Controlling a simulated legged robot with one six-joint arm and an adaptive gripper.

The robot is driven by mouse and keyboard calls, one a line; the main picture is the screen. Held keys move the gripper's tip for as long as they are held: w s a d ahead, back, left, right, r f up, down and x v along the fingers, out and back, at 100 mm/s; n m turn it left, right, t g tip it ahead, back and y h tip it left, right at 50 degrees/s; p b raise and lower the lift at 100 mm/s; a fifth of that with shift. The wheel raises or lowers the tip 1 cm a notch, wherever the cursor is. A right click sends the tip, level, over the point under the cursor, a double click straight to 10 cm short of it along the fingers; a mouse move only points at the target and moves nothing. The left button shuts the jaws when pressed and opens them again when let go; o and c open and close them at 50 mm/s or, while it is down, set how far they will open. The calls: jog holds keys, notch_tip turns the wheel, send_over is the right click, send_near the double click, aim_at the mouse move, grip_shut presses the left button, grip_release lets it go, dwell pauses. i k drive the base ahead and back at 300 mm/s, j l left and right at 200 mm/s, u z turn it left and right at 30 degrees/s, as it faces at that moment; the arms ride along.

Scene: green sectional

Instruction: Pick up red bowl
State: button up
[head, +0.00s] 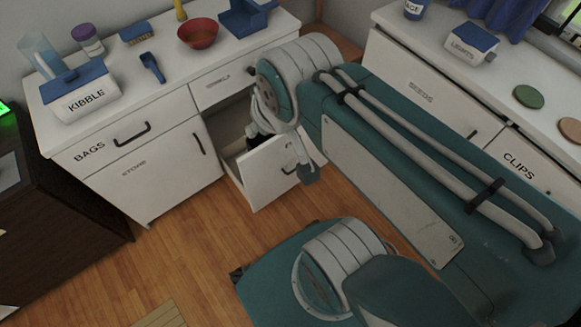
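The red bowl (198,34) stands upright on the white counter (200,75) at the top of the head view, towards the back edge. It looks empty, and nothing covers it. My teal and grey arm fills the right and middle of the view, with its nearest joint to the right of and below the bowl. No part of my arm touches the bowl.
Near the bowl are a blue scoop (152,68), a brush (136,34), a yellow bottle (180,10) and a blue holder (246,17). A kibble container (82,95) stands left. Another counter (400,50) lies right.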

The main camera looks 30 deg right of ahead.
aim_at(198, 34)
jog(key=i+j+z, duration=0.2)
jog(key=z, duration=0.25)
jog(key=i+j+z, duration=0.1)
jog(key=j+z, duration=0.8)
jog(key=i, duration=0.05)
